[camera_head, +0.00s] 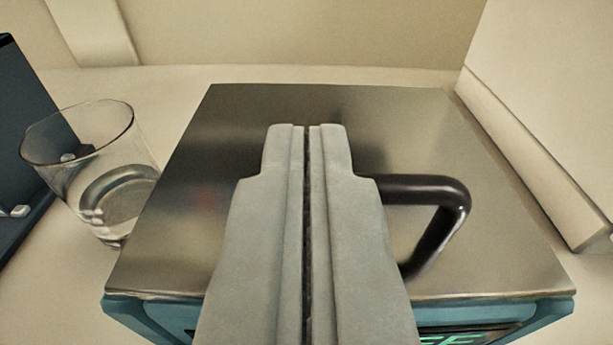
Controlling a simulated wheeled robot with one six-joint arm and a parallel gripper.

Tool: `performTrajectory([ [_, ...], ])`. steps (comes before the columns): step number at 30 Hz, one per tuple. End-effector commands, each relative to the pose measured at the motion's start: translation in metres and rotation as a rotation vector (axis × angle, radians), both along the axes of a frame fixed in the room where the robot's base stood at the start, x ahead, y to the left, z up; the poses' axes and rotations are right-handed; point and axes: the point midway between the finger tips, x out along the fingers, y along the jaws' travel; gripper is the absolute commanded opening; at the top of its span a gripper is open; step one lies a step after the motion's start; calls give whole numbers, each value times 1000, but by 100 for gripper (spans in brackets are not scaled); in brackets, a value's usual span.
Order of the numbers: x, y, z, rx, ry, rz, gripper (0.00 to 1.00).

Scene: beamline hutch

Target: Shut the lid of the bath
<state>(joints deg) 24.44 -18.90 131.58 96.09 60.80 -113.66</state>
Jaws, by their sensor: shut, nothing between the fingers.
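The bath (155,318) is a teal box with a green-lit display at its front, partly hidden behind my gripper. Its flat brushed-metal lid (250,110) lies level over the top, and I see no gap along the front edge. A dark bar handle (450,205) stands on the lid, its left part hidden behind my gripper. My gripper (307,128) is shut and empty, with its fingers over the middle of the lid. I cannot tell whether the fingers touch the lid or the handle.
A clear glass beaker (125,145) stands close to the left of the bath. A dark blue object (22,120) is at the far left edge. A pale block-like body (545,110) stands at the right. Bare pale counter shows behind the bath.

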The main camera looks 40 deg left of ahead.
Motion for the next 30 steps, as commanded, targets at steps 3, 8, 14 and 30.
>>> performTrajectory([
  [3,-2,-2,-9,1,2,0,0],
  [8,-4,-2,-18,-1,8,0,0],
  [14,-4,-3,-23,-2,12,0,0],
  [30,-1,-5,-14,-2,11,-4,0],
])
